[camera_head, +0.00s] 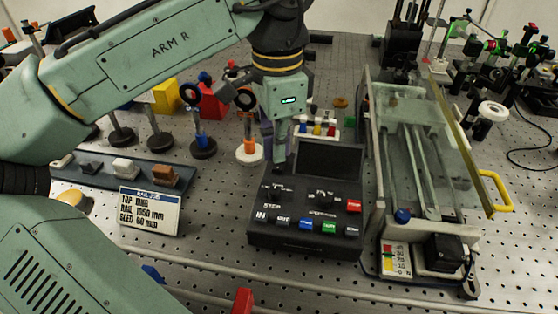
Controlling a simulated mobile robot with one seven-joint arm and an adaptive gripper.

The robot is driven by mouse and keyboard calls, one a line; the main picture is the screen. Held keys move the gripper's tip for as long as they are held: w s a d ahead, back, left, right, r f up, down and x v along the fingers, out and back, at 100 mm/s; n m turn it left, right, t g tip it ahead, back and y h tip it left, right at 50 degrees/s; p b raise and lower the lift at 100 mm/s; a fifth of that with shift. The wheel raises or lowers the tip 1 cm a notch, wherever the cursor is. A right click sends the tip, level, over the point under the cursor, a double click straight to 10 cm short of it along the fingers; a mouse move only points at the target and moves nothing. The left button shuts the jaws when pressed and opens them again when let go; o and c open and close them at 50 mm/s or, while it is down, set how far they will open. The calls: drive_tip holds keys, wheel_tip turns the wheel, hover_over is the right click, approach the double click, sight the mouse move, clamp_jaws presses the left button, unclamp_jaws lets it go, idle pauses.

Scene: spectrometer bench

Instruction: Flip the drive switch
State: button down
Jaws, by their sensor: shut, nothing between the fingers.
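A black control box (305,244) stands on the bench in the middle of the view. It has a dark screen (328,161) at the back and a row of coloured buttons at the front. Small black controls sit by the labels STEP and what looks like SPEED. I cannot tell for certain which one is the drive switch. My gripper (280,166) is shut, empty and pointing down at the box's back left corner, beside the screen. It hides part of that corner. I cannot tell whether the fingertips touch the box.
A rail stage (418,150) with clear panels and a yellow handle (497,192) stands close on the right. A sign card (150,211) and a dark tray with small blocks are on the left. Several posts with optics stand behind. Bare perforated bench shows in front of the box.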

sight(278, 168)
drive_tip(key=shift+f+b, duration=0.6)
drive_tip(key=shift+f, duration=0.55)
idle(0.5)
drive_tip(key=shift+r, duration=0.15)
wheel_tip(278, 168, up, 7)
drive_tip(key=p, duration=0.7)
idle(0.5)
